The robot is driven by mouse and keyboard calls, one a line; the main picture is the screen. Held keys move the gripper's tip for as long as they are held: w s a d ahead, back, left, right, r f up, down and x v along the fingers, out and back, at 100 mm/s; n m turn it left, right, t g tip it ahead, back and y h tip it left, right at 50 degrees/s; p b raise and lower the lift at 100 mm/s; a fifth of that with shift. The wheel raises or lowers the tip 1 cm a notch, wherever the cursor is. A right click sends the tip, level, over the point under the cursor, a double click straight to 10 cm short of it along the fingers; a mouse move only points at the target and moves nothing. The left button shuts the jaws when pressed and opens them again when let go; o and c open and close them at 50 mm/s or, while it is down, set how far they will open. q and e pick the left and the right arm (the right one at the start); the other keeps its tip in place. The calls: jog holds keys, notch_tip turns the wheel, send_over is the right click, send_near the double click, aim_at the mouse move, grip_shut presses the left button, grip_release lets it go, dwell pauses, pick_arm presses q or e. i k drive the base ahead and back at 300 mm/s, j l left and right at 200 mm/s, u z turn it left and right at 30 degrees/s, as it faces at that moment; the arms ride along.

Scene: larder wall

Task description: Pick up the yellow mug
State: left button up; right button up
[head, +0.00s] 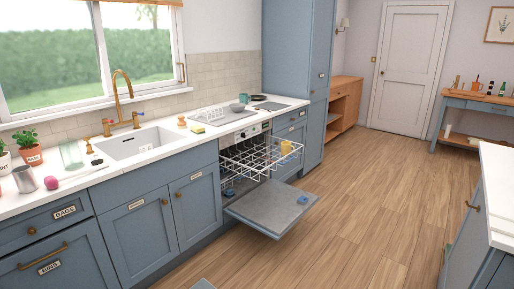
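The dishwasher door (275,205) is folded down below the rack. Neither my left nor my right gripper is in view.
The worktop above holds a sink (135,143), a brass tap (124,98), a yellow sponge (198,129), a grey bowl (237,107) and a teal mug (244,98). Wooden floor (350,225) is clear right of the dishwasher. A white-topped counter (498,185) stands at the right.

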aim_at(286, 147)
jog(key=i+z, duration=0.4)
jog(key=i, duration=1.75)
